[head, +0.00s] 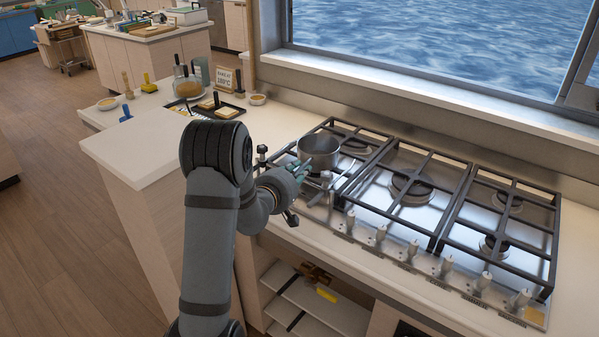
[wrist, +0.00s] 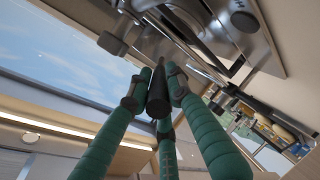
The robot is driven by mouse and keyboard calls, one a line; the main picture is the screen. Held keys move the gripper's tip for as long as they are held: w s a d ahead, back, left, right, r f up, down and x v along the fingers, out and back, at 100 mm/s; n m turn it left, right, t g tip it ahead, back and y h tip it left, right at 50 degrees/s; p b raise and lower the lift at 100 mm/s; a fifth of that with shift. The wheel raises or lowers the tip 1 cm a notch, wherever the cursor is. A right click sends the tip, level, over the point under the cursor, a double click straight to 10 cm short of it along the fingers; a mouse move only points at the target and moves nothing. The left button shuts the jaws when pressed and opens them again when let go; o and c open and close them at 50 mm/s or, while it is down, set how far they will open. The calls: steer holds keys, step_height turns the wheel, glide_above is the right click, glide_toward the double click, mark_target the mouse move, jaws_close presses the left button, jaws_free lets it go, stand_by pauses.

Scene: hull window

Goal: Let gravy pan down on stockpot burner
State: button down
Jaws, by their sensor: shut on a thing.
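The gravy pan (head: 319,152) is a small steel pan, upright over the left section of the gas hob (head: 371,211). I cannot tell whether its base touches the grate. My gripper (head: 301,170) is at the pan's near left side. In the wrist view, its green fingers (wrist: 158,88) are closed around a dark handle (wrist: 158,104). Burners show under the middle grate (head: 411,188) and at the right. The burner beneath the pan is largely hidden. Labels along the hob's front are too small to read, so I cannot tell which is the stockpot burner.
Several knobs (head: 381,233) line the hob's front edge. A window sill (head: 420,92) runs behind. Left of the hob, the counter holds a glass bowl (head: 187,88), a sign (head: 226,79) and a dark tray (head: 222,112). The middle and right grates are empty.

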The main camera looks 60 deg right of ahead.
stand_by(0.7)
steer(key=c, duration=1.8)
jaws_free()
steer(key=shift+o, duration=0.3)
steer(key=shift+a, duration=0.25)
steer(key=shift+b+v, duration=0.7)
steer(key=shift+v, duration=0.8)
steer(key=shift+o, duration=1.3)
steer(key=o, duration=0.3)
